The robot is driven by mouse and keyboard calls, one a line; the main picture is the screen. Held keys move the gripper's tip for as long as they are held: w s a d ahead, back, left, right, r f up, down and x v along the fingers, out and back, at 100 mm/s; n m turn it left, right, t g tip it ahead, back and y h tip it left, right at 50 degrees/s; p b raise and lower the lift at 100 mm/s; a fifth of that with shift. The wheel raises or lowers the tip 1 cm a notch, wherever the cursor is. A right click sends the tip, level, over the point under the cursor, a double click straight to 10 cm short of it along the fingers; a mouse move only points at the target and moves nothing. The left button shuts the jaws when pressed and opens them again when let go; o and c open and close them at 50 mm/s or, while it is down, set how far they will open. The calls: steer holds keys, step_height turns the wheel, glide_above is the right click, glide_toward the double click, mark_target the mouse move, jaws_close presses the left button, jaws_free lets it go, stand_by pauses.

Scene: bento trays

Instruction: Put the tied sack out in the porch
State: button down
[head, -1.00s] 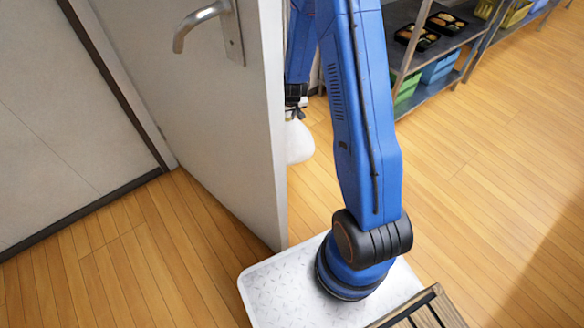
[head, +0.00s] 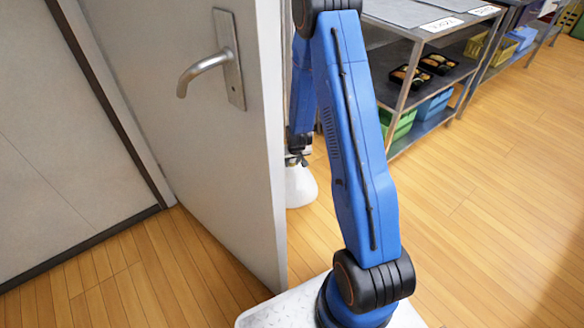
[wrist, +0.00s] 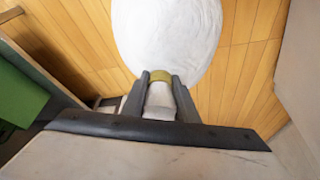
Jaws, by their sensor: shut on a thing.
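The tied sack (wrist: 166,35) is white and rounded, with a yellowish tie (wrist: 160,76) around its neck. In the wrist view my gripper (wrist: 160,88) is shut on the neck, just beside the tie. In the head view the sack (head: 300,187) hangs below my gripper (head: 298,157), partly hidden behind the edge of the door. I cannot tell whether its bottom touches the floor. The grey door (head: 215,130) stands open, with a lever handle (head: 205,72) on its near face. The porch itself cannot be made out.
A metal shelf rack (head: 405,50) stands at the back right. It holds food trays (head: 438,64), a green bin (head: 402,124) and a blue bin (head: 434,104). The wooden floor (head: 480,220) at the right is clear. A pale wall (head: 60,130) is at the left.

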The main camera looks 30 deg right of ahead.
steer(key=shift+f, duration=1.6)
steer(key=c, duration=1.4)
jaws_free()
